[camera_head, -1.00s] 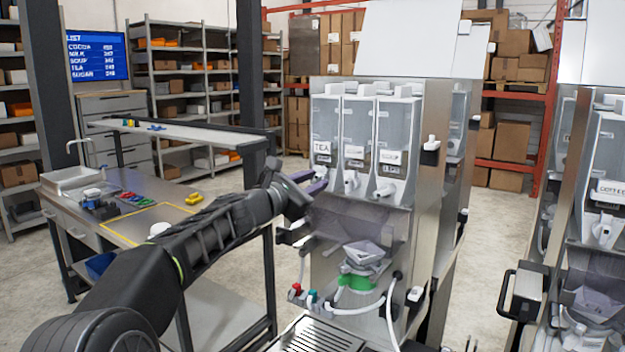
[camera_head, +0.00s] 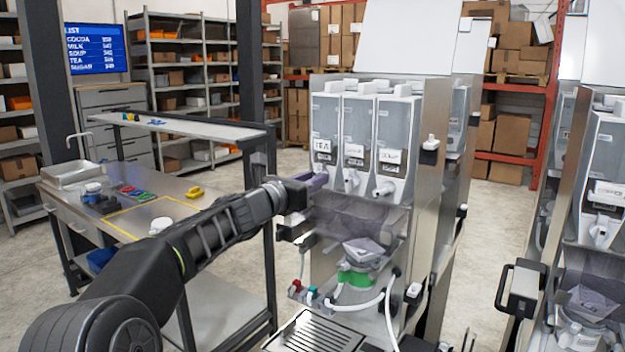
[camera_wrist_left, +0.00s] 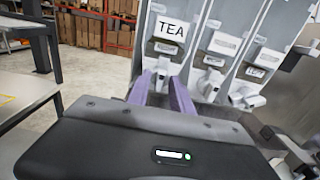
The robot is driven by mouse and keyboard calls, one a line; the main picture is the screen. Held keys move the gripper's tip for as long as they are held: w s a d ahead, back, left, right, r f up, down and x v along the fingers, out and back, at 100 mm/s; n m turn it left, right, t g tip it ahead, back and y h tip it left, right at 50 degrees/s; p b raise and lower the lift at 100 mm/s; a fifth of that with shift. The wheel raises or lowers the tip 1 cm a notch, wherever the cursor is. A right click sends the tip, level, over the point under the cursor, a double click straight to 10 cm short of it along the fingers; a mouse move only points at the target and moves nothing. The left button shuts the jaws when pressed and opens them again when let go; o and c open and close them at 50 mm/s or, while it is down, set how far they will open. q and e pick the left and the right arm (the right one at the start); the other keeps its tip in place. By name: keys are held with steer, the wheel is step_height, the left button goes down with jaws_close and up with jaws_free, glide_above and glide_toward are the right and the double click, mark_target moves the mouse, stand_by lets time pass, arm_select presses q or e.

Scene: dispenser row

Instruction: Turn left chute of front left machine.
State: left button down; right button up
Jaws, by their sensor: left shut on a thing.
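The front left machine (camera_head: 428,200) has three clear canisters in a row. The left one (camera_head: 325,128) carries a TEA label, which also shows in the left wrist view (camera_wrist_left: 170,30). My left gripper (camera_head: 318,181) is at the bottom of the TEA canister. In the left wrist view its purple fingers (camera_wrist_left: 160,86) are shut on the white left chute (camera_wrist_left: 161,68), one finger on each side. The gripper hides this chute in the head view. The middle chute (camera_head: 351,184) and right chute (camera_head: 384,188) are free, to the right of the gripper. My right gripper is not in view.
Below the chutes are a smoky clear cover (camera_head: 345,218), a funnel with a green ring (camera_head: 357,279) and white hoses. A second machine (camera_head: 603,150) stands at the right. A steel worktable (camera_head: 150,212) with a raised shelf stands at the left.

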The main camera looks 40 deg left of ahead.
arm_select(q)
steer(key=shift+f, duration=0.1)
steer(key=c, duration=1.5)
jaws_free()
steer(key=shift+s, duration=0.1)
steer(key=s+b, duration=0.2)
steer(key=s, duration=0.5)
steer(key=shift+s, duration=0.3)
